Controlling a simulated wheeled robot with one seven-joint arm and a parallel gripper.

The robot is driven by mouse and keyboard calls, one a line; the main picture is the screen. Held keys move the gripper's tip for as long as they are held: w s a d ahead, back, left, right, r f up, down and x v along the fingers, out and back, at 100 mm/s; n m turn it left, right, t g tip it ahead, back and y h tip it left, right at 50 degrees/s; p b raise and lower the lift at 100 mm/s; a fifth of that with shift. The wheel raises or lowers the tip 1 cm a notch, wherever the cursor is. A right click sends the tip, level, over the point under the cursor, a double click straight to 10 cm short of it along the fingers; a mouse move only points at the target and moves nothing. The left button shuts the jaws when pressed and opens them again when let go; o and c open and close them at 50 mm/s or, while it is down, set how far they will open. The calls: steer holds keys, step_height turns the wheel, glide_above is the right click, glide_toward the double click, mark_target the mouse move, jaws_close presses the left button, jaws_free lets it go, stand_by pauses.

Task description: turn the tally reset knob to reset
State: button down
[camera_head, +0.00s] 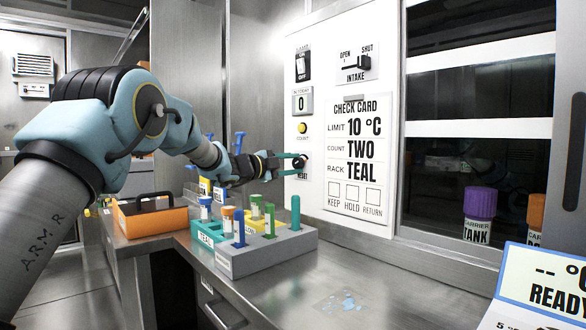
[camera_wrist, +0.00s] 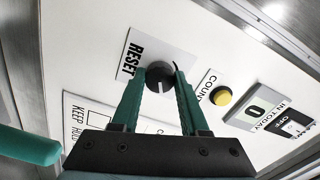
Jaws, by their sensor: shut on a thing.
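The tally reset knob (camera_wrist: 159,77) is a round dark knob with a pale pointer mark, on a small plate labelled RESET. In the wrist view my gripper (camera_wrist: 158,82) has its two teal fingers on either side of the knob, shut on it. In the head view my gripper (camera_head: 301,163) reaches to the wall panel and partly hides the knob (camera_head: 303,160). The yellow COUNT button (camera_head: 303,128) sits between the counter and the knob.
A check card (camera_head: 358,150) and an intake slider (camera_head: 356,64) are on the panel. A purple-capped carrier (camera_head: 479,205) is at right.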

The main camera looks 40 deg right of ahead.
stand_by(0.3)
steer(key=shift+c, duration=2.1)
jaws_free()
steer(key=a+b, duration=0.1)
steer(key=a, duration=1)
steer(key=shift+w, duration=0.3)
steer(key=shift+d, duration=0.1)
